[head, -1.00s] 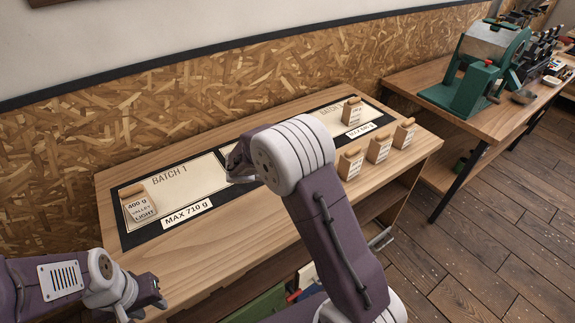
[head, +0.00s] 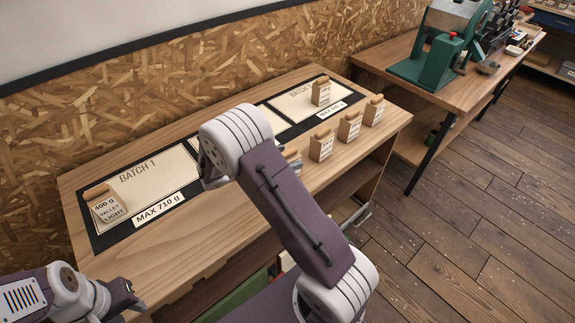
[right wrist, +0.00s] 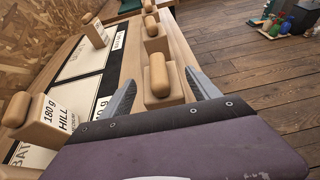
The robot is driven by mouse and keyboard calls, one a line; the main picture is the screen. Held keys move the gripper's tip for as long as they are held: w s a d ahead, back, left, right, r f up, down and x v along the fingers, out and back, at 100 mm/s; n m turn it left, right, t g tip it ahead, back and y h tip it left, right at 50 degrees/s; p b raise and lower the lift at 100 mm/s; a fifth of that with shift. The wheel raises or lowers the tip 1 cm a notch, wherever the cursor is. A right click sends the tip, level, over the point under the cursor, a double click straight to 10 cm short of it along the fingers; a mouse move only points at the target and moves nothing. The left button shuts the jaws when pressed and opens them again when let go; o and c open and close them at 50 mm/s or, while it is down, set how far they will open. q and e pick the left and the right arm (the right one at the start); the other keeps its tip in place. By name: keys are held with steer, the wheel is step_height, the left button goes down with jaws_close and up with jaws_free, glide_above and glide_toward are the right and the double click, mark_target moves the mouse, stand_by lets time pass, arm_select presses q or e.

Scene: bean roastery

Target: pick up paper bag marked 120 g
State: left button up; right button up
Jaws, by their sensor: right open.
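My right gripper (right wrist: 160,77) is open in the right wrist view, with a paper bag (right wrist: 162,88) with a rolled tan top between its fingers, label not visible. It is mostly hidden behind my arm in the head view. Beyond it stand more bags in a row; three row bags (head: 321,145), (head: 349,126), (head: 374,111) show in the head view, labels too small to read. None can be read as 120 g. My left gripper (head: 126,300) is low at the left, away from the bags; its jaw opening is unclear.
A bag marked 400 g (head: 106,206) sits on the Batch 1 mat (head: 150,180). A 180 g bag (right wrist: 40,125) stands left of my right gripper. Another bag (head: 320,92) stands on the far mat. A green machine (head: 430,60) is on the other bench.

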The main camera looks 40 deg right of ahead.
mark_target(295, 147)
steer(key=x, duration=0.4)
steer(key=shift+s, duration=0.15)
steer(key=shift+a+r, duration=0.1)
steer(key=shift+a, duration=0.05)
steer(key=c, duration=1.5)
steer(key=shift+r, duration=0.6)
steer(key=shift+c, duration=0.2)
step_height(295, 147, up, 3)
steer(key=s+r, duration=0.6)
steer(key=s, duration=0.5)
steer(key=shift+s+d+r, duration=0.4)
steer(key=shift+d, duration=0.05)
